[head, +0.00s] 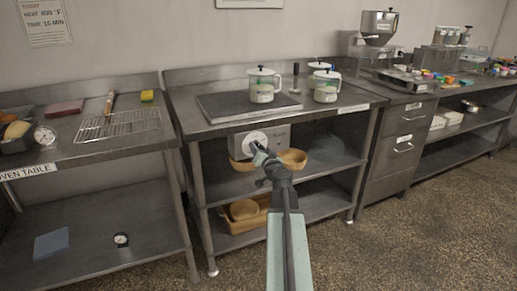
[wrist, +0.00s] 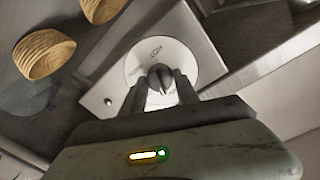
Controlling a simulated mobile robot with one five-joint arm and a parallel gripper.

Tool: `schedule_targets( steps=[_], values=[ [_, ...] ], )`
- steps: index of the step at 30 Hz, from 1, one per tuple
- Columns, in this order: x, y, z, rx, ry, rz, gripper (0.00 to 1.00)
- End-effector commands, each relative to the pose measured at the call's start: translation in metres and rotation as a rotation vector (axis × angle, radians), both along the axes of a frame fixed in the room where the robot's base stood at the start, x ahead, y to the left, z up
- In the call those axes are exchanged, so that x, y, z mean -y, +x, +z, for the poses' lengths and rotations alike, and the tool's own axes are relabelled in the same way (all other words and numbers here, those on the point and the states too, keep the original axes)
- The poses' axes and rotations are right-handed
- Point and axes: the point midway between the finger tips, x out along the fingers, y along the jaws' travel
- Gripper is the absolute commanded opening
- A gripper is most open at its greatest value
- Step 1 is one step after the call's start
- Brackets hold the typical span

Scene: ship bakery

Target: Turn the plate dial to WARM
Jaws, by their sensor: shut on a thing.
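The plate dial (head: 256,139) is a pale round disc on a metal control box (head: 276,135) under the front edge of the middle table. In the head view my gripper (head: 258,150) hides part of the dial.
Wicker baskets (head: 293,158) sit on the shelf behind and beside the box; they also show in the wrist view (wrist: 45,55). A drawer cabinet (head: 402,140) stands to the right. The floor (head: 430,235) in front is clear.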

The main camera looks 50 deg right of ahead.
Motion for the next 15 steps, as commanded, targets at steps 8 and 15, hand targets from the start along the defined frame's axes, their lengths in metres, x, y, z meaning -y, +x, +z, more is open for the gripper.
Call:
schedule_targets(
  steps=[8,15],
  values=[
    [0.001,-0.0017,0.0005,0.095,0.237,-0.002,0.0],
    [0.0011,-0.0017,0.0006,0.181,0.448,-0.002,0.0]
  ],
)
